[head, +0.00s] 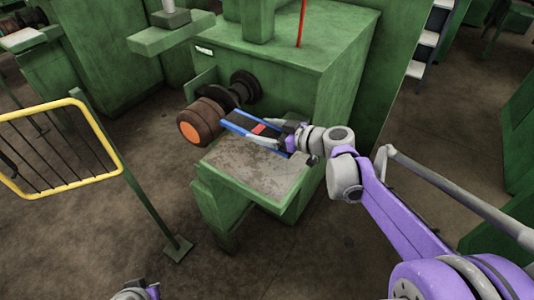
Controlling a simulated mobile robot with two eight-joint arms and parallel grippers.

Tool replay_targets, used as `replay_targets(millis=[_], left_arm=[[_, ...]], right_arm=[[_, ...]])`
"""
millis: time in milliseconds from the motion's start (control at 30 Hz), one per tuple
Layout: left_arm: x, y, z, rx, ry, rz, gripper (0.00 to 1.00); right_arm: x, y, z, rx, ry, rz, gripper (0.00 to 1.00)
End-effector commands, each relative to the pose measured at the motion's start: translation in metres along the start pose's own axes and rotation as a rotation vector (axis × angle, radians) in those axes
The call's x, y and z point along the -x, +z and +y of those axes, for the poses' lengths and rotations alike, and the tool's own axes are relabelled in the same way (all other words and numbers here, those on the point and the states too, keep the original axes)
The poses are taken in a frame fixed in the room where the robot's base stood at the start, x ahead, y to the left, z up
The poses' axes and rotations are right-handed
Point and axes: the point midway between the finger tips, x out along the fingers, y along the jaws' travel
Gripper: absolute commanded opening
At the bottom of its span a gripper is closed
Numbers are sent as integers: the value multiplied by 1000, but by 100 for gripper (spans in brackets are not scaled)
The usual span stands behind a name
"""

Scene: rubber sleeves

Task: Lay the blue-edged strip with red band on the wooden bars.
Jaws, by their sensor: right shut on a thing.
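The dark strip (241,122) has blue edges and a red band (259,129) and lies over the rusty ledge of the green machine. Its far end is close to the brown roller (205,121) with an orange end face; I cannot tell whether they touch. My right gripper (270,138) is shut on the strip's near end, by the red band. A yellow-framed rack (112,150) with dark thin bars stands at the left, well away from the strip. I cannot tell whether its bars are wood. Only a little of my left gripper (138,291) shows at the bottom edge.
The green machine (290,55) rises behind the roller, with a thin red rod on top. Its ledge (250,172) sticks out below the strip. A green post (140,195) on a foot carries the rack. Brown floor between rack and machine is free.

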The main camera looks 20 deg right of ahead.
Motion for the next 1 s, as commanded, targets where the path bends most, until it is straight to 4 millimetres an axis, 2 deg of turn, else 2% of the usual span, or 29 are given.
replay_targets(millis=[100,200,433,633,833,867,900,1000], left_arm=[[-5,5,0,0,0,-4,0],[-7,7,0,0,0,-6,0],[-9,9,0,0,0,-8,0],[-13,13,0,0,0,-11,0],[-13,13,0,0,0,-11,0],[-13,13,0,0,0,-11,0],[-13,13,0,0,0,-11,0],[-13,13,0,0,0,-11,0]], right_arm=[[-8,26,0,-1,0,-1,30],[-12,41,0,-1,0,-1,30],[-18,58,0,-1,0,-1,30],[-26,85,0,-1,0,0,30],[-26,86,0,0,0,-1,30],[-26,86,0,0,0,-1,90],[-26,86,0,0,0,-1,98],[-26,86,0,0,0,-1,100]])
